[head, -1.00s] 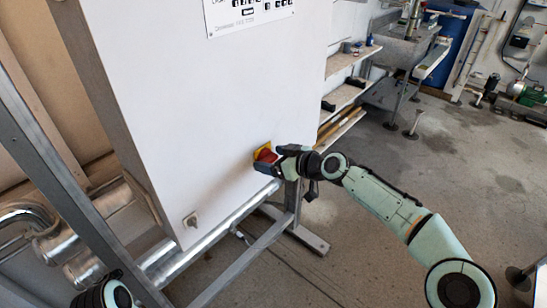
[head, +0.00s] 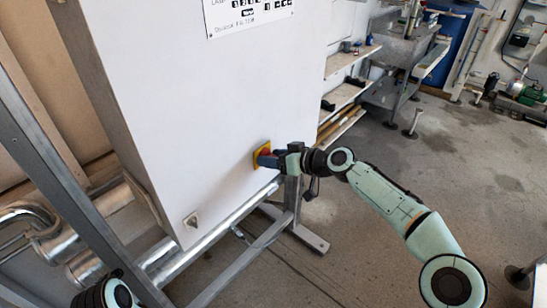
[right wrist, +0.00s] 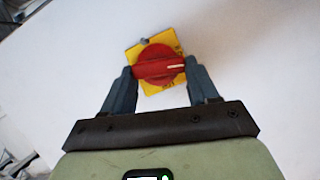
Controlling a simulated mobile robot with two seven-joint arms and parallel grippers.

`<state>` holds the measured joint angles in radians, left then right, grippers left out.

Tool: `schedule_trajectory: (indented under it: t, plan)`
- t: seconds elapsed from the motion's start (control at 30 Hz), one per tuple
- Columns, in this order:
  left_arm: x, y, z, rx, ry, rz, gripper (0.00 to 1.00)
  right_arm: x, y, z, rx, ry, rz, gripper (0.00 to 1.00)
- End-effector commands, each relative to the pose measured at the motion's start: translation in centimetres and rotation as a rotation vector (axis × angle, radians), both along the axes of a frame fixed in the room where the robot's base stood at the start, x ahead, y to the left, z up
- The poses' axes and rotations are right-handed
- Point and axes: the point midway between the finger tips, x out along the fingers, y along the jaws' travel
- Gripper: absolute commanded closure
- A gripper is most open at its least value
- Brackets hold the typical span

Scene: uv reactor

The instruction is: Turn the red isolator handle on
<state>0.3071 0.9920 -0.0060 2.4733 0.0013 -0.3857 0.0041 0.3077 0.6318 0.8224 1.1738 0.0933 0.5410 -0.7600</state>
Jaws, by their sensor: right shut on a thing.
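The red isolator handle (head: 265,153) sits on a yellow square plate (head: 257,164) low on the right side of the white cabinet front (head: 200,110). In the right wrist view the handle (right wrist: 158,66) is a red round knob with a grip bar and a pale mark at its right. The bar lies level across that picture, and the yellow plate (right wrist: 150,88) looks tilted behind it. My right gripper (head: 270,160) is at the handle; in the right wrist view its fingers (right wrist: 160,72) are at the two ends of the bar. My left gripper is out of view.
A metal frame (head: 252,254) and shiny pipes (head: 88,264) run below and left of the cabinet. A small grey lock (head: 191,219) is at its lower front. Wooden shelves (head: 345,97) stand behind at right. The floor (head: 450,170) on the right is mostly clear.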

Motion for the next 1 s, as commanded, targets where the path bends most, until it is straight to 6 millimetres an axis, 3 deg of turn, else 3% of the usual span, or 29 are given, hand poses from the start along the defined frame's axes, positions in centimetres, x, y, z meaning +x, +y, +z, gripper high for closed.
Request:
schedule_trajectory:
  t: [0.5, 1.0]
  plan:
    - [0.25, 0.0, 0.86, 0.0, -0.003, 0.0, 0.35, 0.34, -0.35, -0.03, 0.222, 0.219, -0.001, 0.71]
    - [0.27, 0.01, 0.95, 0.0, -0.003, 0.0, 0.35, 0.39, -0.4, -0.08, 0.255, 0.253, -0.002, 0.71]
